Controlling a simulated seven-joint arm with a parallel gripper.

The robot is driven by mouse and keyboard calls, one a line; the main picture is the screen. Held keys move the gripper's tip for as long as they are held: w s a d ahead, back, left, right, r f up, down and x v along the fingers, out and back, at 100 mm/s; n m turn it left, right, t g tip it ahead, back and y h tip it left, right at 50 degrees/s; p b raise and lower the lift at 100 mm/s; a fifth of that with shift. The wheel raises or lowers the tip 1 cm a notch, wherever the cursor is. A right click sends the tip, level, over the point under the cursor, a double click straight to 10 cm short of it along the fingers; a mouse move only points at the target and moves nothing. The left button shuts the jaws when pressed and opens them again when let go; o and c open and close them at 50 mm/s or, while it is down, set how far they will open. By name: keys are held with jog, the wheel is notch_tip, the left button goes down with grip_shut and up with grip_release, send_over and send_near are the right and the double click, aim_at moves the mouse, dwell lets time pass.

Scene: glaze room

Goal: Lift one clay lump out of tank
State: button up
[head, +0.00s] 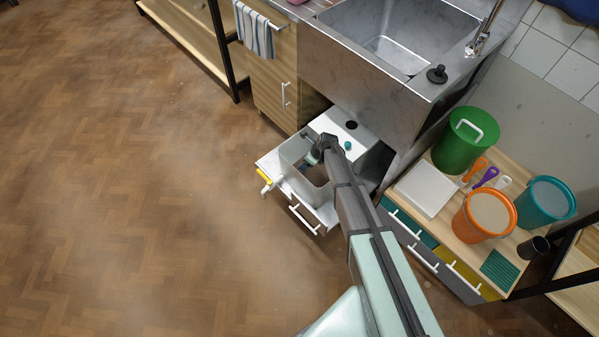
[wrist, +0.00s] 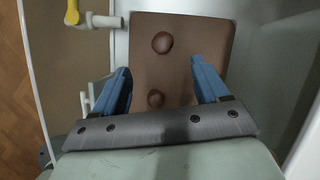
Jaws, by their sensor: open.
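The tank (head: 292,152) is a pale open box on a pulled-out white unit under the sink. In the wrist view I look down into it, past its grey wall (wrist: 262,60), onto a flat brown surface (wrist: 185,35). Two round brown clay lumps show there: one (wrist: 162,42) lies beyond my fingertips, the other (wrist: 155,98) lies lower in the picture, between my fingers. My gripper (wrist: 160,68) is open, with blue fingers apart and nothing held. In the head view my gripper (head: 318,152) is at the tank's opening, and my arm hides part of it.
A tap with a yellow handle (head: 264,175) sticks out at the tank's left side. The steel sink (head: 375,90) stands close above and behind. To the right, a bench holds a green bin (head: 462,145), an orange bucket (head: 480,220) and a teal bucket (head: 540,205).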

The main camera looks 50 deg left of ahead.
send_over(303, 173)
notch_tip(303, 173, down, 7)
jog(key=shift+s+r, duration=0.1)
jog(key=shift+d+x, duration=0.1)
jog(key=shift+x, duration=1.3)
jog(key=shift+d+x, duration=0.15)
jog(key=shift+x, duration=1.25)
jog(key=c, duration=1.2)
jog(key=shift+o, duration=0.2)
